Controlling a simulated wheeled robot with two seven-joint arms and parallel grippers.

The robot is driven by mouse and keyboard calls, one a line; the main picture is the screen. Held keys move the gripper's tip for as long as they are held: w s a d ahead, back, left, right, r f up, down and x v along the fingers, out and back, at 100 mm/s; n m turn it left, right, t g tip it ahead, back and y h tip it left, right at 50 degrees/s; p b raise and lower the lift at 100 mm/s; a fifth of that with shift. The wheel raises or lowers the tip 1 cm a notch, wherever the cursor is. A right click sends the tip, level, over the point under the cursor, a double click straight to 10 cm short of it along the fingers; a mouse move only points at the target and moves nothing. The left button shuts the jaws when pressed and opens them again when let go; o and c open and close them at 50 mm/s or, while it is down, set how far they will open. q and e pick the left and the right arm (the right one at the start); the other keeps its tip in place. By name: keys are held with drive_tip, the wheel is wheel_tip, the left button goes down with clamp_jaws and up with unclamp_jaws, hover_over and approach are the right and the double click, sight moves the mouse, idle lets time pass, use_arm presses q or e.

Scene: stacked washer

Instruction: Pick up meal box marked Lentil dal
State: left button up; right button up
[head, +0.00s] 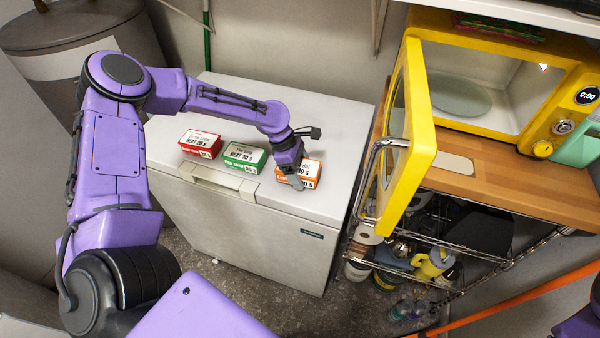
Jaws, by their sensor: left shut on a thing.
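The orange-and-white meal box (312,172) lies on the white chest freezer's lid, rightmost of three boxes. Its label is partly hidden by my gripper; the end of a word like "dal" and "30 s" show. My left gripper (297,180) comes down over the left part of this box and is shut on it. The box still appears to rest on the lid. My right gripper is out of the picture; only a purple piece of my own body shows at the lower right corner.
A green box (245,157) and a red box (200,144) lie left of the orange one on the freezer (250,230). At right, a yellow microwave (500,85) has its door (410,140) open towards the freezer, above a wire rack. The lid behind the boxes is clear.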

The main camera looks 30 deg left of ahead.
sight(303, 168)
use_arm(q)
drive_tip(key=r, duration=0.3)
drive_tip(key=shift+s+d+r+b, duration=0.2)
drive_tip(key=shift+s+r+b, duration=0.05)
drive_tip(key=shift+r+b, duration=0.1)
drive_tip(key=s+d+r+p, duration=0.2)
drive_tip(key=s+d+r, duration=0.2)
drive_tip(key=s+r, duration=0.4)
drive_tip(key=s, duration=0.4)
drive_tip(key=shift+s+r+p, duration=0.35)
drive_tip(key=shift+s, duration=0.05)
